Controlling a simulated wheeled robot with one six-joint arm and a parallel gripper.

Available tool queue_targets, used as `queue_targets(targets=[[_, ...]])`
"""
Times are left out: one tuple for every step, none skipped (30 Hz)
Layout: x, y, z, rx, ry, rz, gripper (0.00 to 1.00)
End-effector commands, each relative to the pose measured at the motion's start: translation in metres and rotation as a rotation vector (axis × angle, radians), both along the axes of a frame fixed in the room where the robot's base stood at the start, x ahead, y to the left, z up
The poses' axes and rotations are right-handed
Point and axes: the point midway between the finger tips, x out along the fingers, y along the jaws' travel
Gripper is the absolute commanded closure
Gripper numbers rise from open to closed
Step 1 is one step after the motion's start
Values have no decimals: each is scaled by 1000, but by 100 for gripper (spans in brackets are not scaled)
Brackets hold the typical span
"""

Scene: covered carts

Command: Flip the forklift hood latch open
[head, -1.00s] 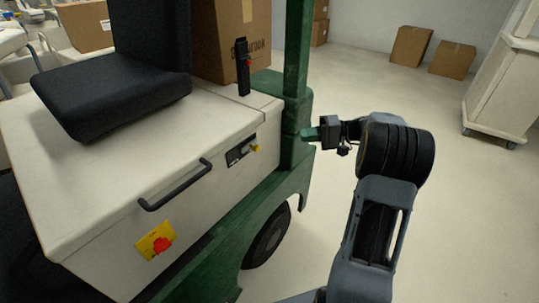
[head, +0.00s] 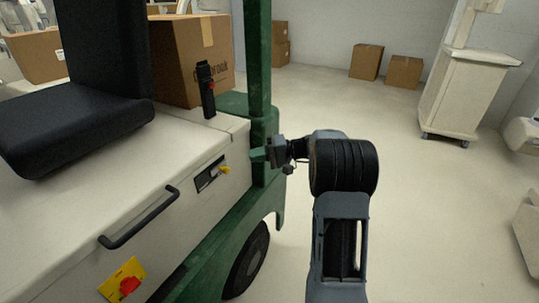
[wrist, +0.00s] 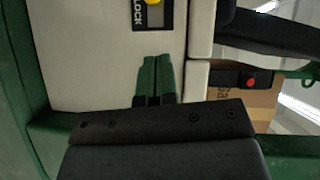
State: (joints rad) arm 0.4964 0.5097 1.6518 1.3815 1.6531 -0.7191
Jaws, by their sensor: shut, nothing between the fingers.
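The forklift hood (head: 150,135) is a pale box with a black handle on its side. The latch is a yellow knob (head: 225,170) on a dark plate (head: 208,175), right of the handle. In the wrist view the yellow knob (wrist: 151,3) is cut by the top edge, above a plate (wrist: 146,17) lettered "LOCK". My gripper (head: 256,155) has green fingertips and is just right of the latch in the head view, apart from it. In the wrist view my gripper (wrist: 156,62) is shut and empty, its tips below the plate.
A green upright post (head: 257,70) of the forklift stands beside my gripper. The black handle (head: 140,218) and a red and yellow switch (head: 125,283) are on the hood side. A black seat (head: 70,130) is above. A white cart (head: 462,90) stands right, with clear floor between.

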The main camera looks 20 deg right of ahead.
Motion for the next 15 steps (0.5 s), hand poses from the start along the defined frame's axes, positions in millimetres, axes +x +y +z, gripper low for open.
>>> queue_targets(targets=[[3, 11, -2, 1, 0, 5, 100], [5, 15, -3, 1, 0, 3, 100], [7, 22, -3, 1, 0, 4, 100], [8, 26, -4, 1, 0, 4, 100], [9, 31, -4, 0, 0, 3, 100], [5, 35, -5, 0, 0, 2, 100], [3, 39, -5, 0, -1, 2, 100], [1, 42, -6, 1, 0, 1, 100], [-1, 46, -7, 1, 0, 1, 100], [-2, 49, -7, 1, 0, 1, 100], [-3, 51, -8, 1, 1, 1, 100], [-4, 54, -8, 0, 0, 1, 100], [-5, 56, -9, 0, 1, 1, 100], [-6, 57, -9, 0, 0, 1, 100], [-7, 59, -9, 0, 0, 1, 100]])
